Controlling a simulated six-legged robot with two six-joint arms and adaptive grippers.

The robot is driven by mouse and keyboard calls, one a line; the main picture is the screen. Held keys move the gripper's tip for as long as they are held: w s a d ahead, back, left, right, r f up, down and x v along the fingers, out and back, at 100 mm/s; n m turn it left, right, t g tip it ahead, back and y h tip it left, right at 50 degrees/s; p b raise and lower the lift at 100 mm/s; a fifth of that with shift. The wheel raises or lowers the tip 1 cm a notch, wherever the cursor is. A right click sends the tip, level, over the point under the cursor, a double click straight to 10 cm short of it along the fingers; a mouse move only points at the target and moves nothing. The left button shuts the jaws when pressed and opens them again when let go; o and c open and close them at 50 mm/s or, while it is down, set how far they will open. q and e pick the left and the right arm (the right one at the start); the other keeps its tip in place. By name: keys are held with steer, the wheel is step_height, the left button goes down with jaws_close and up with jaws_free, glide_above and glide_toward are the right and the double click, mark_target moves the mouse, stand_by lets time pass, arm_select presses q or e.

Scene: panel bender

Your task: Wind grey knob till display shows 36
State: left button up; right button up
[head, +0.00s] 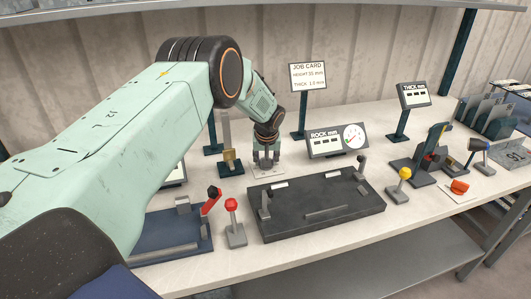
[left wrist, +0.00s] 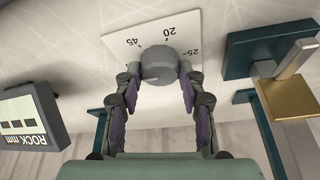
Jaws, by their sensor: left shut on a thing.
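The grey knob (left wrist: 158,66) stands on a white dial plate (left wrist: 205,38) with marks such as 45, 20 and 25 in the left wrist view. My left gripper (left wrist: 160,78) is shut on the knob, one finger on each side. In the head view my left gripper (head: 266,150) points down at the white plate (head: 266,167), and the knob is hidden there. A display (head: 175,175) is mostly hidden behind my left arm. The ROCK mm display (head: 336,141) and the THICK mm display (head: 414,95) show dark windows whose digits I cannot read. My right gripper is not in view.
A job card (head: 307,76) reads height 35 mm, thick 1.0 mm. A black plate fixture (head: 330,215), a red-knobbed lever (head: 233,222) and a yellow-knobbed lever (head: 400,187) stand in front. A brass-coloured block on a post (head: 230,158) is close left of my gripper.

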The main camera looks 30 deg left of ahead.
arm_select(q)
steer(key=n, duration=0.1)
steer(key=n+b, duration=0.1)
steer(key=n, duration=0.1)
steer(key=shift+w+d+g+y, duration=0.1)
steer(key=shift+w+g+y, duration=0.1)
steer(key=shift+g+y, duration=0.15)
steer(key=n+b, duration=0.2)
steer(key=n+g+y+b, duration=0.1)
steer(key=n+b, duration=0.1)
steer(key=b, duration=0.1)
steer(key=shift+f+n+g+b, duration=0.15)
steer(key=shift+n+g+b, duration=0.1)
steer(key=shift+n+b, duration=0.05)
steer(key=shift+n+g+b, duration=0.3)
steer(key=shift+n+b, duration=0.6)
steer(key=shift+b, duration=0.05)
steer(key=shift+r, duration=0.2)
steer(key=o, duration=1.2)
steer(key=shift+f, duration=0.1)
steer(key=shift+c, duration=0.2)
steer(key=shift+d, duration=0.1)
steer(key=v, duration=1.2)
steer(key=shift+w, duration=0.1)
